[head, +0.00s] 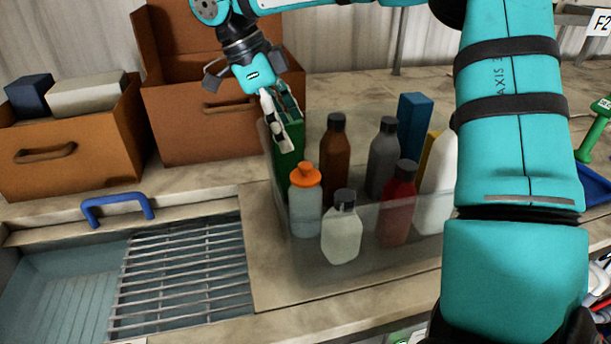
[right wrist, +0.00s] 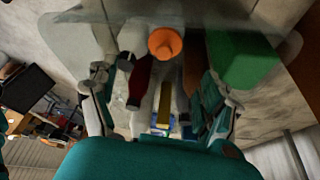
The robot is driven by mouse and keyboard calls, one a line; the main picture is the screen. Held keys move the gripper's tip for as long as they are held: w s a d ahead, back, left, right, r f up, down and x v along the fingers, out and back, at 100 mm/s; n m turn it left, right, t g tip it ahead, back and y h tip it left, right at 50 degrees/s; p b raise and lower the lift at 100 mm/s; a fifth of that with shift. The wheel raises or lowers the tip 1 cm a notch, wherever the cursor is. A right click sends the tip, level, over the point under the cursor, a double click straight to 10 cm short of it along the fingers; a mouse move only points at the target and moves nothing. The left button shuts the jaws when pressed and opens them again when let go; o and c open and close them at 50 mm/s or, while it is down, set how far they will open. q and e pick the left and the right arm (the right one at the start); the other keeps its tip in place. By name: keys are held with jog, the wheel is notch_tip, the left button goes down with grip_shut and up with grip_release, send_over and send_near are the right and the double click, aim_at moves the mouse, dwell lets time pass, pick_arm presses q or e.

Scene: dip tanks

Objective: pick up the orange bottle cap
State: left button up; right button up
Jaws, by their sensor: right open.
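The orange bottle cap (head: 305,174) sits on a pale grey bottle (head: 305,211) at the left front of a clear bin (head: 345,272). In the right wrist view the cap (right wrist: 165,43) shows near the top centre, between and beyond the fingers. My right gripper (head: 284,124) is open and empty. It points down above and behind the cap, apart from it, and partly covers a green container (head: 288,158). Its two spread fingers also show in the right wrist view (right wrist: 156,88). My left gripper is not in view.
Brown (head: 335,150), grey (head: 383,160), red (head: 398,207) and whitish (head: 342,230) bottles crowd the bin, with a blue box (head: 413,122) behind. A sunken tank with a metal grate (head: 185,275) lies at the front left.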

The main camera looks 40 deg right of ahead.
aim_at(306, 164)
jog(key=p+x, duration=0.1)
jog(key=x, duration=0.3)
jog(key=shift+w+f, duration=0.1)
jog(key=shift+d+f+p, duration=0.15)
jog(key=shift+f+p, duration=0.05)
jog(key=shift+p, duration=0.15)
jog(key=p+x, duration=0.2)
jog(key=x, duration=0.2)
jog(key=shift+d+f, duration=0.2)
jog(key=shift+f, duration=0.2)
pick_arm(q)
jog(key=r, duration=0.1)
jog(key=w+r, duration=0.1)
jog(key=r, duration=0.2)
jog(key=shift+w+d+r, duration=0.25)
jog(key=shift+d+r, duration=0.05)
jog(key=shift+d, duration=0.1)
pick_arm(e)
jog(key=shift+a, duration=0.1)
jog(key=c, duration=0.4)
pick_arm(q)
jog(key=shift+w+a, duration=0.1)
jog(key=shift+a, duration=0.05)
pick_arm(e)
jog(key=c, duration=0.5)
jog(key=shift+c, duration=0.2)
